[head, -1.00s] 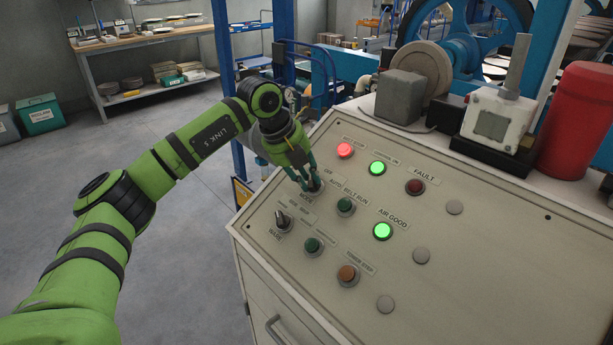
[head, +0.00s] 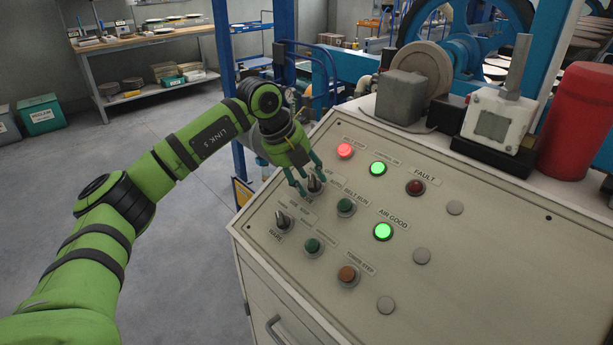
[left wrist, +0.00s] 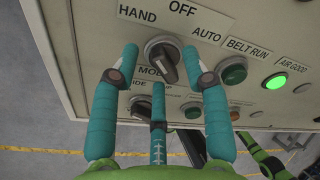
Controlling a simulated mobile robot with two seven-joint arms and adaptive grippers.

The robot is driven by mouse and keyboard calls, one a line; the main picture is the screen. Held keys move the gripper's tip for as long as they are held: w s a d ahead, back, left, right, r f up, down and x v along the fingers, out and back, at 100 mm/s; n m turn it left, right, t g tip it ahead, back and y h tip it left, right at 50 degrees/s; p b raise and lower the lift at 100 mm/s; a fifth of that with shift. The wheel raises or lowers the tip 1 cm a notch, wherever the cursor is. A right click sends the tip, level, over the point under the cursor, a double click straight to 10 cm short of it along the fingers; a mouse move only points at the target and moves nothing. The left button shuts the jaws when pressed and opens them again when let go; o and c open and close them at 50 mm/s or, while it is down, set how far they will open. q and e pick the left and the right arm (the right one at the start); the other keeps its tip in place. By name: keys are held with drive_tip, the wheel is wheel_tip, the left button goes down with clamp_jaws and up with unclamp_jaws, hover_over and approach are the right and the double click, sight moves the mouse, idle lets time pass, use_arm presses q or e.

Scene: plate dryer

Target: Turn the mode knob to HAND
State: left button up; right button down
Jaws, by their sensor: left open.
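The mode knob (head: 315,185) is a dark selector on the sloped control panel (head: 480,270). In the left wrist view the knob (left wrist: 166,64) sits in a round collar below the HAND (left wrist: 137,15), OFF (left wrist: 182,8) and AUTO (left wrist: 207,34) labels. Its grip leans slightly, top end toward the upper left; which mark it points at is unclear. My left gripper (head: 311,183) is open at the knob. In the left wrist view its teal fingers (left wrist: 160,53) stand on both sides of the knob, with visible gaps. A third finger lies below and partly covers the MODE label.
A second selector (head: 283,220) sits just below left. The green BELT RUN button (head: 345,206), a green button (head: 313,245) and an orange button (head: 348,275) are close by. Lit lamps, red (head: 345,151) and green (head: 377,168), are above. The panel's right side is bare.

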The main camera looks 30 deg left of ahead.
use_arm(q)
drive_tip(key=v, duration=1.2)
